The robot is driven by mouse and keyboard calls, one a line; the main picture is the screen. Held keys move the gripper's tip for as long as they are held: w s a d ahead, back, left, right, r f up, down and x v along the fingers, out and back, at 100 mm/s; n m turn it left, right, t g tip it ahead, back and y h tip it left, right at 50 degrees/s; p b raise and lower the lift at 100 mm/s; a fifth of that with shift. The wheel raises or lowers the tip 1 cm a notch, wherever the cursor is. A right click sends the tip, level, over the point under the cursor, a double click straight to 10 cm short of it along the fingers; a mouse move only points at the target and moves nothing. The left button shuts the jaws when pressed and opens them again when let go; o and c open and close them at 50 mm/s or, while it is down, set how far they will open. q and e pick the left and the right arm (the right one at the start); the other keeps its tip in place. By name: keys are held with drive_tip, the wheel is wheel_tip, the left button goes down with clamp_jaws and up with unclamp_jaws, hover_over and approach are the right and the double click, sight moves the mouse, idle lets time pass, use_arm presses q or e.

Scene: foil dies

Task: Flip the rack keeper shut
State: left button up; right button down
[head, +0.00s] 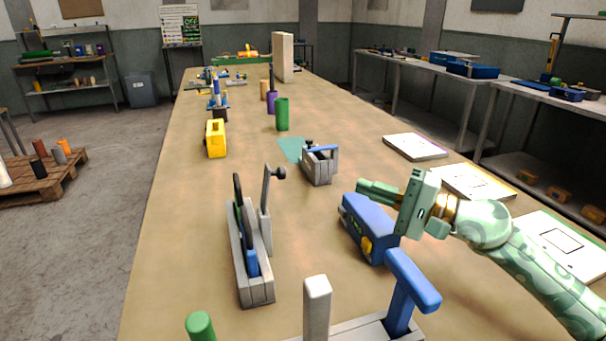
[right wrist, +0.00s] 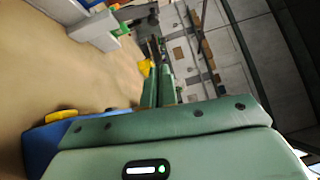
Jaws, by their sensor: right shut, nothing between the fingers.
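A grey slotted rack (head: 238,262) stands on the near part of the table in the head view. It holds upright items, among them a dark-handled one and a blue one (head: 251,262). A grey arm with a black knob (head: 267,196), seemingly the rack keeper, stands upright at the rack's right side, swung open. My right gripper (head: 368,188) is to the right of the rack, over the blue machine (head: 370,222), clear of the keeper. Its fingers are shut and empty; they also show in the right wrist view (right wrist: 160,82). My left gripper is out of view.
A blue T-handle (head: 412,282) and a grey post (head: 317,305) stand at the front. A grey clamp fixture (head: 320,168) and a yellow block (head: 215,138) stand farther back. Flat white panels (head: 414,147) lie along the right edge. Bare table lies between rack and blue machine.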

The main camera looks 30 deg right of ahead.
use_arm(q)
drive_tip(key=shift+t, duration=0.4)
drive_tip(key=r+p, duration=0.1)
drive_tip(key=p, duration=0.1)
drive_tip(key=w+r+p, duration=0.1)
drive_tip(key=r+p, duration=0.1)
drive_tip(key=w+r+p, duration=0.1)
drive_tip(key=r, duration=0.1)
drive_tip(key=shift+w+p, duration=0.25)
drive_tip(key=shift+p, duration=0.15)
use_arm(e)
drive_tip(key=s+a+x, duration=0.1)
drive_tip(key=a+x, duration=0.1)
drive_tip(key=x, duration=1)
drive_tip(key=shift+s+a+r, duration=0.2)
drive_tip(key=shift+a, duration=0.05)
